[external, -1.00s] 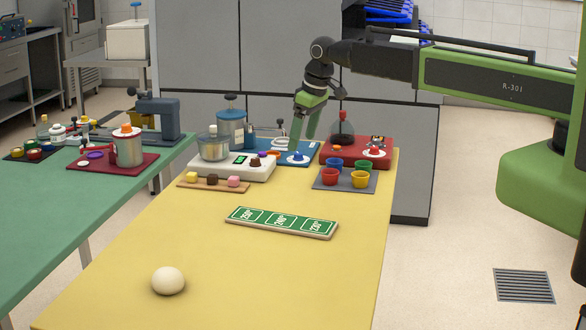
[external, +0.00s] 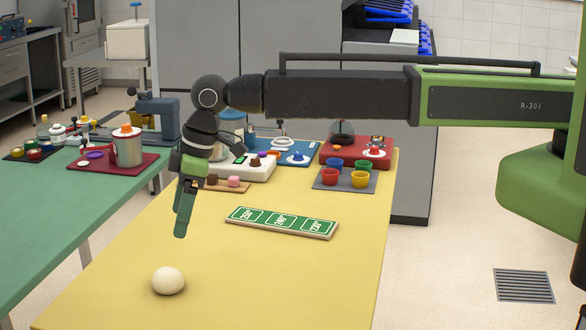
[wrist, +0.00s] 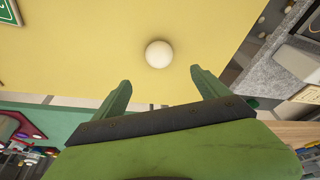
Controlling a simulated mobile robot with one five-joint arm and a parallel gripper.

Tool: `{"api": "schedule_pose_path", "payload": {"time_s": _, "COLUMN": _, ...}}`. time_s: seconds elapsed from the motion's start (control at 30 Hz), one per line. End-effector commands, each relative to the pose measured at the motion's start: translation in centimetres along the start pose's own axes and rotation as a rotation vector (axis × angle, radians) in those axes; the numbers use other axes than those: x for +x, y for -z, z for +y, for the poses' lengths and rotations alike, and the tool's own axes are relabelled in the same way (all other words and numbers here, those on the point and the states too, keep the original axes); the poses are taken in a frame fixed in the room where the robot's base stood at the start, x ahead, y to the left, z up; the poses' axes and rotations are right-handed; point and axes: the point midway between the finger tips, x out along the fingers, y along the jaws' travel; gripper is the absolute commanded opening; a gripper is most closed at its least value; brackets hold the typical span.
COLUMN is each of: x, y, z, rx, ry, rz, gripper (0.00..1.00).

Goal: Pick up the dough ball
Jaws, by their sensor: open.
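The dough ball (external: 168,281) is a smooth cream-white ball lying on the near left part of the yellow table (external: 240,270). My gripper (external: 181,232) points down above the table, behind the ball and higher than it, and does not touch it. In the wrist view the ball (wrist: 159,54) lies beyond the two green fingertips, about midway between their lines. The fingers (wrist: 160,84) are spread apart with nothing between them.
A green sign board (external: 282,222) with temperature panels lies mid-table. Behind it are a grey mat with several coloured cups (external: 331,177), a red device (external: 375,154) and a white scale-like device (external: 255,170). A green table (external: 60,215) stands left. The table around the ball is clear.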

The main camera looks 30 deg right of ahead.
Motion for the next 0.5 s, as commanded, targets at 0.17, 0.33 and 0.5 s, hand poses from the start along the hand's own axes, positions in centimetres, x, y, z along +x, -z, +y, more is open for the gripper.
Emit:
{"api": "schedule_pose_path", "payload": {"time_s": 0.17, "x": 5.2, "y": -0.2, "z": 0.0, "rx": 0.0, "ry": 0.0, "rz": 0.0, "gripper": 0.85}}
{"api": "schedule_pose_path", "payload": {"time_s": 0.33, "x": 8.5, "y": -0.2, "z": 0.1, "rx": 0.0, "ry": 0.0, "rz": 0.0, "gripper": 0.85}}
{"api": "schedule_pose_path", "payload": {"time_s": 0.5, "x": 9.2, "y": -0.1, "z": 0.1, "rx": 0.0, "ry": 0.0, "rz": 0.0, "gripper": 0.85}}
